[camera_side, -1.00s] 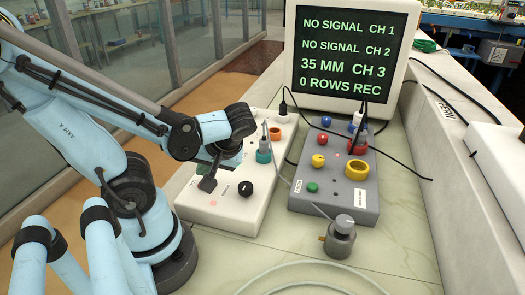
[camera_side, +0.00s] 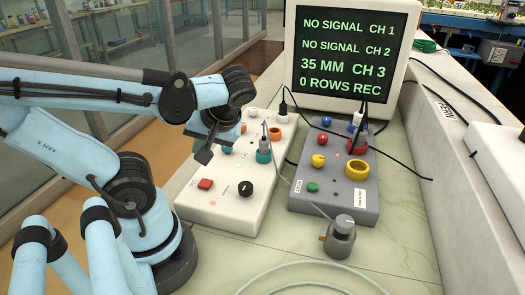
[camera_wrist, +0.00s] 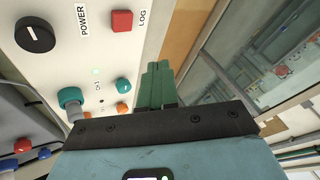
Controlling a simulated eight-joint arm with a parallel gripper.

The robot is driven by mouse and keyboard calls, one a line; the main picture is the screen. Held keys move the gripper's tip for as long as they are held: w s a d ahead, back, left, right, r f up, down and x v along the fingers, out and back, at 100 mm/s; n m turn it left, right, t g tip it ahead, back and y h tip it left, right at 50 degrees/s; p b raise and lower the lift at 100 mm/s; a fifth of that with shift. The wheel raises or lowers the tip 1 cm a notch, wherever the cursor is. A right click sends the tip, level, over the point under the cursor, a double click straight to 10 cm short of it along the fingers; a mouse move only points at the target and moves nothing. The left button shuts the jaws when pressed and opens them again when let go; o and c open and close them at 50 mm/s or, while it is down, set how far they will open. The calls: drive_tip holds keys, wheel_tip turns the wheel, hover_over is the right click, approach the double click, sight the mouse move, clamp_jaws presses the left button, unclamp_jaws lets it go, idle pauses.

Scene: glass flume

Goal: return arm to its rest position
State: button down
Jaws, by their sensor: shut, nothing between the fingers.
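My blue arm reaches in from the left in the side view. My gripper (camera_side: 204,155) hangs above the left edge of the white control box (camera_side: 225,209), apart from it. In the wrist view my gripper's green fingers (camera_wrist: 157,82) are together, with nothing between them. The box's red LOG button (camera_side: 205,184) shows clear of the fingers, and it also shows in the wrist view (camera_wrist: 122,21) beside a black POWER knob (camera_wrist: 34,34).
A grey box (camera_side: 336,200) with coloured knobs stands to the right of the white one. A monitor (camera_side: 350,50) stands behind them and reads "0 ROWS REC". A small metal fitting (camera_side: 341,240) and black cables lie at the right. A glass wall (camera_side: 130,50) runs along the left.

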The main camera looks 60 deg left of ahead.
idle(0.5)
drive_tip(key=w+d+f+m+t+h, duration=0.1)
drive_tip(key=w+m, duration=0.1)
drive_tip(key=w+d+f+m+t+h, duration=0.1)
drive_tip(key=w+d+m+t, duration=0.1)
drive_tip(key=w+m, duration=0.1)
drive_tip(key=w+d+f+m+t+h, duration=0.1)
drive_tip(key=w+d+m+t, duration=0.1)
drive_tip(key=shift+w+d+m+h, duration=0.2)
drive_tip(key=shift+w+m+h, duration=0.1)
drive_tip(key=shift+h, duration=0.1)
drive_tip(key=w+d+r+m+t+h, duration=0.2)
drive_tip(key=w+d+m+t+h, duration=0.1)
drive_tip(key=w+d+m+t, duration=0.1)
drive_tip(key=w+d+m, duration=0.1)
drive_tip(key=w, duration=0.1)
drive_tip(key=shift+w+r+m+t, duration=0.2)
drive_tip(key=shift+w+m+t, duration=0.1)
drive_tip(key=shift+t, duration=0.1)
